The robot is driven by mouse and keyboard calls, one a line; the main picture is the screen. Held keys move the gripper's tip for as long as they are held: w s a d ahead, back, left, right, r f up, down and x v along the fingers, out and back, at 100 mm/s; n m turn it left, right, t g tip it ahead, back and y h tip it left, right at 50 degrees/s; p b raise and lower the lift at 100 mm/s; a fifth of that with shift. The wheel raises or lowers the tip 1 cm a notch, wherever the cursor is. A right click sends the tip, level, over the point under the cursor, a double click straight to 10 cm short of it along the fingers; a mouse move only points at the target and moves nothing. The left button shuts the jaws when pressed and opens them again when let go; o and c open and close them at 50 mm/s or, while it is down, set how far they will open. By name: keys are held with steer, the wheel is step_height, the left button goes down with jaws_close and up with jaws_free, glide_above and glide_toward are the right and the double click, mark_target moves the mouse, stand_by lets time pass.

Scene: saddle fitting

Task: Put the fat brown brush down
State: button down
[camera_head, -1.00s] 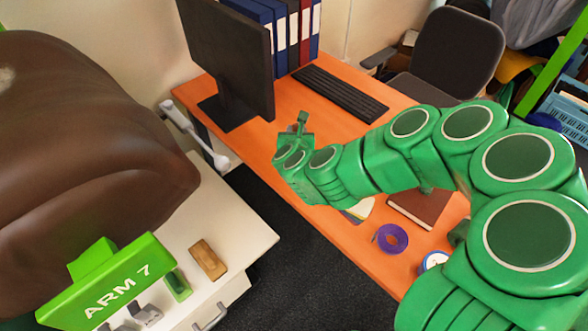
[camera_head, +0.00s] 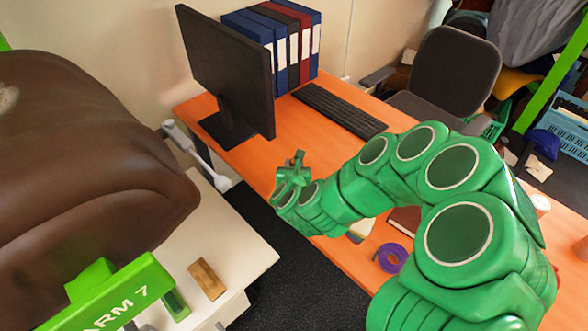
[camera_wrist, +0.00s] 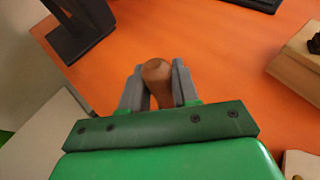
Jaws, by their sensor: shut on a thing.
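The fat brown brush (camera_wrist: 157,72) shows in the wrist view as a rounded brown end between my two grey fingers. My gripper (camera_wrist: 157,88) is shut on it and holds it over the orange desk (camera_wrist: 225,60). Whether the brush touches the desk I cannot tell. In the head view the end of my arm (camera_head: 292,185) is over the desk's near left edge, below the monitor. The brush is hidden there.
A monitor (camera_head: 228,75), keyboard (camera_head: 340,108) and binders (camera_head: 290,40) stand on the desk. A purple tape roll (camera_head: 392,258) lies near its front. A wooden block (camera_head: 207,279) lies on the white cabinet (camera_head: 232,235), beside the brown saddle (camera_head: 90,150).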

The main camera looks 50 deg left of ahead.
steer(key=shift+f, duration=0.85)
steer(key=shift+f, duration=0.15)
steer(key=c, duration=0.8)
jaws_free()
steer(key=shift+r, duration=0.2)
steer(key=shift+s+d+r, duration=0.55)
steer(key=shift+r, duration=0.9)
steer(key=shift+s+d+r, duration=0.55)
steer(key=shift+r, duration=0.95)
steer(key=shift+s+d+r, duration=0.55)
steer(key=shift+r, duration=0.9)
steer(key=shift+r, duration=0.1)
